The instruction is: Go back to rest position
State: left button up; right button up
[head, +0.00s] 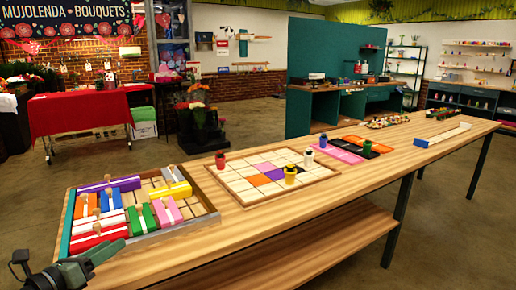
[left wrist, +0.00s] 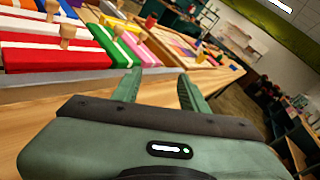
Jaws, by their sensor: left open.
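My left gripper (head: 108,251) is at the lower left of the head view, near the front edge of the wooden table (head: 290,212). In the left wrist view its two green fingers (left wrist: 162,86) stand apart with nothing between them. It is close to the tray of coloured blocks (head: 150,230), on its near side. The same tray's blocks also fill the upper left of the left wrist view. My right gripper is in neither view.
A grid board (head: 225,182) with coloured squares and small pots lies right of the tray. A red-covered table (head: 80,110) stands at the back left. Floor shows between them.

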pick_arm(q)
jog(key=s+d+f+n+g+y, duration=0.45)
jog(key=s+f+n, duration=0.65)
jog(key=n, duration=0.5)
jog(key=s+d+f+n+g+y, duration=0.3)
jog(key=s+f+n+y, duration=0.2)
jog(key=s+f+n, duration=0.75)
jog(key=s+d+n+g+h, duration=0.4)
jog(key=s+d+n+g, duration=0.1)
jog(key=s+d, duration=0.5)
notch_tip(320, 180, down, 25)
jog(key=s+a, duration=0.1)
jog(key=s+a+f+g, duration=0.2)
jog(key=s+a+f, duration=0.1)
jog(key=s+f, duration=1.4)
jog(key=shift+s, duration=0.45)
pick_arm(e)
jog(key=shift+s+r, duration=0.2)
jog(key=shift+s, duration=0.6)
